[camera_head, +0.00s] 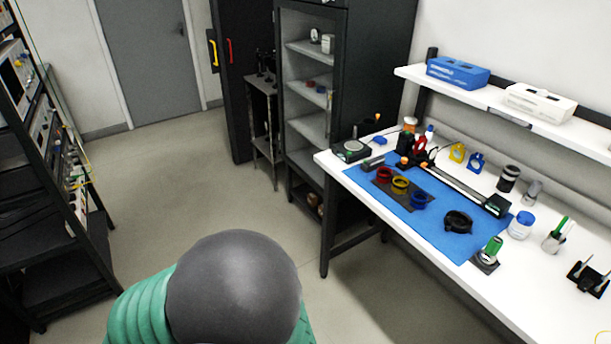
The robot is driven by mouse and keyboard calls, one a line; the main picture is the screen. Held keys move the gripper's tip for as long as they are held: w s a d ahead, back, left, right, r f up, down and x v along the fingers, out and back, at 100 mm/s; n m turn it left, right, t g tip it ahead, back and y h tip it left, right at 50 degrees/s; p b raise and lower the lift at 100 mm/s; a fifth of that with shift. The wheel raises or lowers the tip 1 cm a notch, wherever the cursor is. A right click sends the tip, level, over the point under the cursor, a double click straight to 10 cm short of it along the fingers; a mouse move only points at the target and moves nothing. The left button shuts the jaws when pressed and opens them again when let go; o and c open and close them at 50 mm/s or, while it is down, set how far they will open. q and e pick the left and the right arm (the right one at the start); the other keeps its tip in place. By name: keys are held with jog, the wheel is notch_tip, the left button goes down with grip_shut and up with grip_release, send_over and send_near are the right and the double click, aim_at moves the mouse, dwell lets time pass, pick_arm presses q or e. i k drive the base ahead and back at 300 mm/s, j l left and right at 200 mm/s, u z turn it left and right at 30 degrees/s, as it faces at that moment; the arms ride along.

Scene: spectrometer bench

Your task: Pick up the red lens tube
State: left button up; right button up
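A red ring-shaped tube (384,175), which looks like the red lens tube, stands at the left end of a row on a dark plate (412,203). A yellow tube (400,186) and a blue tube (419,200) stand beside it on the same plate. The plate lies on a blue mat (455,240) on the white bench (520,290) at the right. Another red ring-shaped part (420,147) stands upright near the back rail. Neither of my grippers is in view.
A black ring (458,221) and a green-topped part (491,250) lie near the mat's right side. A long rail (455,180) runs behind the plate. A shelf (500,95) hangs above the bench. Open floor (230,180) lies left of the bench.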

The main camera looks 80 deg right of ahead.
aim_at(383, 177)
jog(key=z, duration=3.45)
